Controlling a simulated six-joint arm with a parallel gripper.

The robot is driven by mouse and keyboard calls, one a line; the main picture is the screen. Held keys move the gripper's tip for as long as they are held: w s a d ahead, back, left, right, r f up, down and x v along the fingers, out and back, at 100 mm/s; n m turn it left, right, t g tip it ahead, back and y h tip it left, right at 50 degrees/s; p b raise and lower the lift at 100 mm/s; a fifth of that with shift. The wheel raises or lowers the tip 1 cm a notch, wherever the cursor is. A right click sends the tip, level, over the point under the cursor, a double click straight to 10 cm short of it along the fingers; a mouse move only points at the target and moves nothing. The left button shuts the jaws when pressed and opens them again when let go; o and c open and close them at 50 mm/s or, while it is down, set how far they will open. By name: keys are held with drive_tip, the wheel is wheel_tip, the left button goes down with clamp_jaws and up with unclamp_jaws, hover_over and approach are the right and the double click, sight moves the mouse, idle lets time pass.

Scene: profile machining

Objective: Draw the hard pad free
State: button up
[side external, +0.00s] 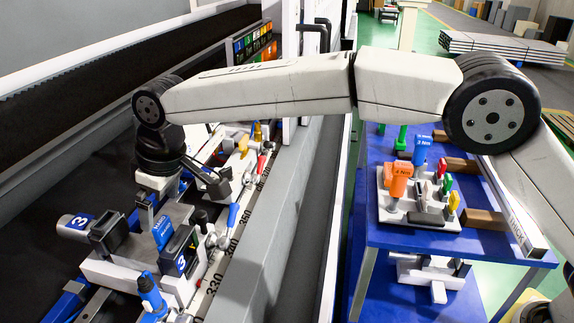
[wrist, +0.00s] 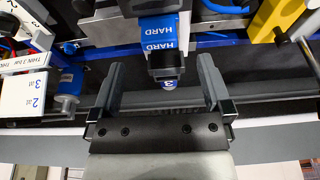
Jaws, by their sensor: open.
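The hard pad (wrist: 160,32) shows in the wrist view as a black block with blue faces lettered HARD, at top centre. A dark end piece with a blue label sits at its near end. My gripper (wrist: 160,68) is open, with one grey finger on each side of that near end and a visible gap on both sides. Nothing is held. In the side view my wrist hangs over the clamp fixture, and a blue lettered label (side external: 162,231) shows just below it; I cannot tell surely that it is the pad's. The pad's seat is mostly hidden.
In the wrist view a white block marked 2 and 3 (wrist: 22,92) stands at left, and a yellow clamp part (wrist: 275,20) at upper right. In the side view, a blue cart (side external: 395,237) carries a tray with orange and blue handled tools. A numbered rail runs beside the fixture.

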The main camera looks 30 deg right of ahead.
sight(158, 222)
drive_tip(key=shift+x, duration=3.65)
drive_tip(key=c, duration=1.3)
drive_tip(key=shift+r, duration=0.1)
drive_tip(key=shift+c, duration=0.2)
drive_tip(key=shift+r, duration=0.15)
drive_tip(key=shift+r, duration=0.35)
drive_tip(key=shift+r, duration=0.35)
drive_tip(key=shift+r, duration=0.35)
drive_tip(key=shift+r, duration=0.9)
